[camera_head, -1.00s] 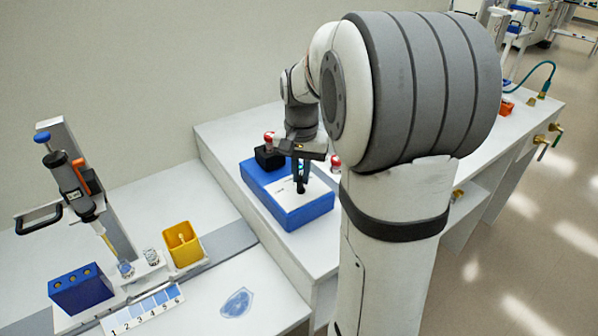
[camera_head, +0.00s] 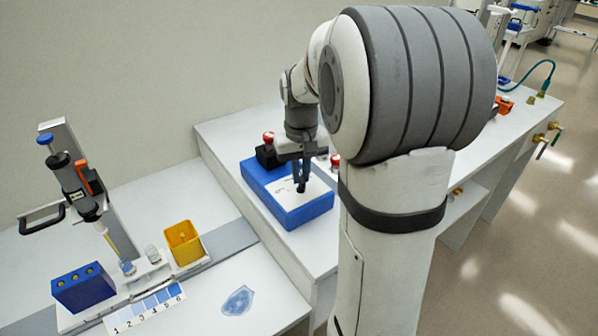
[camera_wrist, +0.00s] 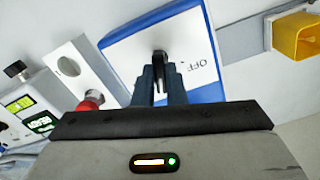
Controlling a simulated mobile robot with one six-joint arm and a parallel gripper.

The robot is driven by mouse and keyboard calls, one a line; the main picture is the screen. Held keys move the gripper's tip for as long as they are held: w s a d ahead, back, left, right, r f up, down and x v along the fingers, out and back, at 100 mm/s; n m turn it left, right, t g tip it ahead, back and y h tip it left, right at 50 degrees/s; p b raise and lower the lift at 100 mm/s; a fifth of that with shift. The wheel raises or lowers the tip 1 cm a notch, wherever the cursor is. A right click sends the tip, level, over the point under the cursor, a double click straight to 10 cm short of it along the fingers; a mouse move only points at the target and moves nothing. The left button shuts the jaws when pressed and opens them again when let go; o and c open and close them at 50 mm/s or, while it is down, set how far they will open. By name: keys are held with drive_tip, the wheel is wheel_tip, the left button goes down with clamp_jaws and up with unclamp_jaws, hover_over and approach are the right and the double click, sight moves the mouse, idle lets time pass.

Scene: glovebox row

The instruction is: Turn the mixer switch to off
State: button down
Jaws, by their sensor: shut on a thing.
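The mixer is a blue box (camera_head: 287,209) with a white top, on the raised white bench; it also shows in the wrist view (camera_wrist: 118,38). Its switch is a small black knob (camera_wrist: 159,57) on the white top, with the word OFF printed to its right in the wrist view. My gripper (camera_wrist: 160,82) points down at the top and is shut on the knob. Which way the knob points is hard to tell.
A black block with a red button (camera_head: 268,138) stands behind the mixer. A white device with green displays (camera_wrist: 24,103) is at the left in the wrist view. A yellow container (camera_head: 184,243), a blue rack (camera_head: 82,289) and a pipette stand (camera_head: 72,150) are at the left.

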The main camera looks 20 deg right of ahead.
sight(301, 177)
idle(0.3)
drive_tip(key=c, duration=1.5)
unclamp_jaws()
wheel_tip(301, 177, up, 8)
drive_tip(key=shift+f, duration=0.1)
